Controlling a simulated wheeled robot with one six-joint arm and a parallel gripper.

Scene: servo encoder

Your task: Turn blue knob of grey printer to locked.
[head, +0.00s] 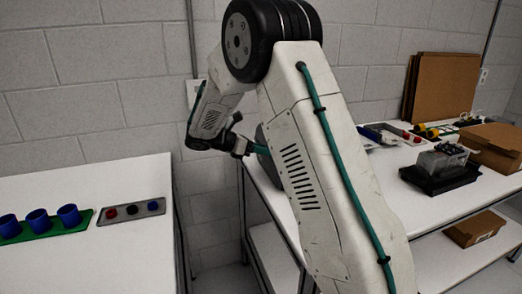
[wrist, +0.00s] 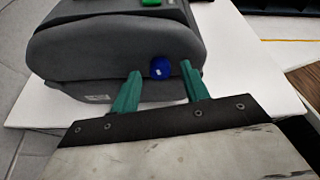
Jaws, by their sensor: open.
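The grey printer (wrist: 95,45) stands on a white table in the wrist view, its rounded front facing my gripper. The blue knob (wrist: 161,68) sits low on that front, with a small white mark on it. My gripper (wrist: 162,85) is open, its two green fingertips on either side of the knob in the picture. I cannot tell whether they touch it. In the head view my gripper (head: 243,148) reaches the printer (head: 262,142) at the left end of the right table. My arm hides most of the printer there, and the knob does not show.
A green button (wrist: 151,2) is on the printer's top. Further right on the table (head: 400,190) are a black tray (head: 440,183) with a clear box and cardboard boxes (head: 495,140). The left table (head: 60,182) holds blue cups (head: 38,222) and a button panel (head: 132,211).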

